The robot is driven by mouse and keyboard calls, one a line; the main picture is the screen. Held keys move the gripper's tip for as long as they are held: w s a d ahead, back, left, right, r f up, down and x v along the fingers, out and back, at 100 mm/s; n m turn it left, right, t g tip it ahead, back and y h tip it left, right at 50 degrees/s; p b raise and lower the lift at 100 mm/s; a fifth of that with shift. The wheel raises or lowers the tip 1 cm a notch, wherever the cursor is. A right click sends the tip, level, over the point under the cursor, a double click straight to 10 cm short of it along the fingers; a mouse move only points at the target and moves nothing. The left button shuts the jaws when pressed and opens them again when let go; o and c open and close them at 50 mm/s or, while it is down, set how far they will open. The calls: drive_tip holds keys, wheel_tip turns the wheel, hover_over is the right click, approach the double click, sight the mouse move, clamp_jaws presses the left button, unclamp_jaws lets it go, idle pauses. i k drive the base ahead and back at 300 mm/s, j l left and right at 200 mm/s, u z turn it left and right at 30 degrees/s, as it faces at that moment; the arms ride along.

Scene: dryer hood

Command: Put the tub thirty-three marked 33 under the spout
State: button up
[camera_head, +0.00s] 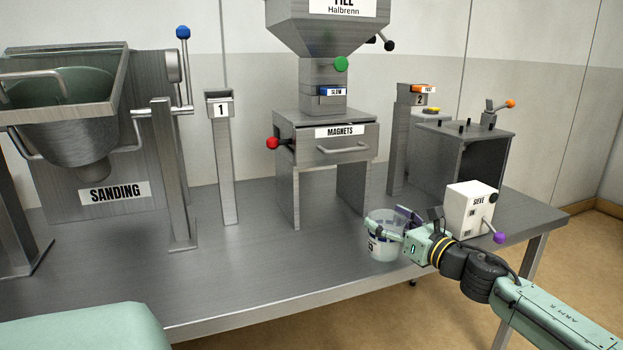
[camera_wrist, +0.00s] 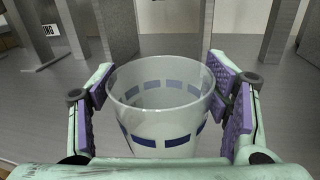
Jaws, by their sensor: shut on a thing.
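A clear tub (camera_head: 383,248) with a band of blue dashes is at the table's front edge, right of centre. A dark mark shows on its left side, partly hidden; I cannot read it fully. My gripper (camera_head: 402,222) is shut on the tub, with its fingers on either side. In the wrist view the tub (camera_wrist: 160,105) is upright, open-topped and looks empty, between the purple pads of my gripper (camera_wrist: 165,100). I cannot tell whether its base touches the table. The hopper machine with the MAGNETS drawer (camera_head: 335,148) stands behind it on legs; no spout opening is visible beneath.
The metal table (camera_head: 270,270) is clear in front of the machine and between its legs. The SANDING vessel (camera_head: 70,135) stands left, post 1 (camera_head: 222,160) beside it. Post 2 (camera_head: 400,140), a dark-fronted cabinet (camera_head: 465,150) and the white SIEVE box (camera_head: 468,210) stand right.

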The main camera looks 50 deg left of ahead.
sight(321, 209)
drive_tip(key=j+u, duration=0.1)
drive_tip(key=j, duration=1.55)
drive_tip(key=i, duration=0.05)
